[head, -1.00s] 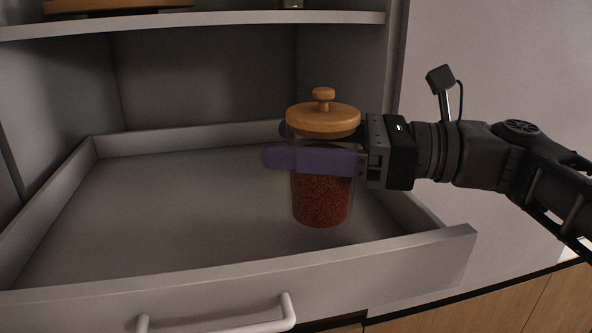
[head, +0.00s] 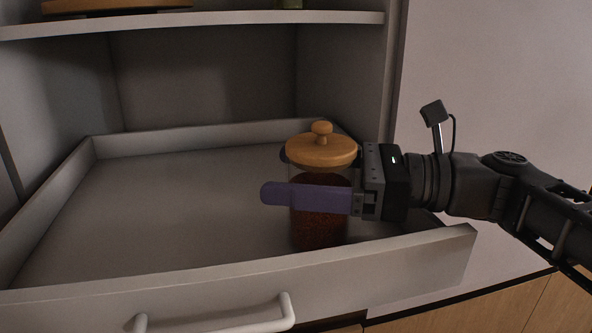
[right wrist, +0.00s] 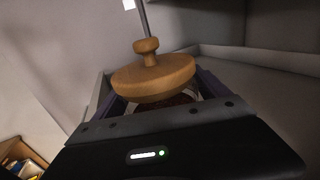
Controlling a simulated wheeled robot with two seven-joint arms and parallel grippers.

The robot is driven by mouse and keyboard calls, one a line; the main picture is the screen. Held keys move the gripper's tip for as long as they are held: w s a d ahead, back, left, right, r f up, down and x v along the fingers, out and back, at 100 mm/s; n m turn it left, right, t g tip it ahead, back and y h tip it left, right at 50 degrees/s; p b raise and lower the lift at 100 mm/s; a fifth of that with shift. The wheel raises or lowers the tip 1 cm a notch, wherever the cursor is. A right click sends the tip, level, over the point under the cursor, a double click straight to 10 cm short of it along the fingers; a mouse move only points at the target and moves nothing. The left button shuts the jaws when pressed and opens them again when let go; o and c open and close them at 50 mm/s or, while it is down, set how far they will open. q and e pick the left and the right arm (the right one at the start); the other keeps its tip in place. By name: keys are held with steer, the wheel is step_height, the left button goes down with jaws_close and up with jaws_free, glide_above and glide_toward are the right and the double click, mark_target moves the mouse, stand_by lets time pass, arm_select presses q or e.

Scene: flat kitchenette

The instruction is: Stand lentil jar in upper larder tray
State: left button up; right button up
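The lentil jar (head: 318,228) is a clear jar of red-brown lentils with a round wooden knobbed lid (head: 322,150). It stands upright in the right front part of the pulled-out upper larder tray (head: 150,215) and appears to rest on the floor. The front wall hides the tray floor near its base. My right gripper (head: 300,180) reaches in from the right, with one purple finger in front of the jar and one behind. The fingers look spread and apart from the glass. The lid also shows between them in the right wrist view (right wrist: 153,78). My left gripper is out of view.
The tray's front wall (head: 400,258) has a white handle (head: 215,322). A shelf (head: 200,18) runs above the tray's back, with a wooden round thing (head: 115,5) on it. The tray is bare to the left of the jar.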

steer(key=shift+o, duration=0.3)
steer(key=shift+d+r, duration=0.1)
steer(key=shift+d, duration=0.4)
steer(key=d, duration=0.2)
steer(key=d+b, duration=0.1)
steer(key=d, duration=0.4)
steer(key=shift+s+d, duration=0.25)
steer(key=shift+s, duration=0.15)
arm_select(q)
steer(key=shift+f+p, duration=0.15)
steer(key=shift+p, duration=0.15)
arm_select(e)
steer(key=shift+s+d, duration=0.1)
steer(key=shift+d, duration=1.65)
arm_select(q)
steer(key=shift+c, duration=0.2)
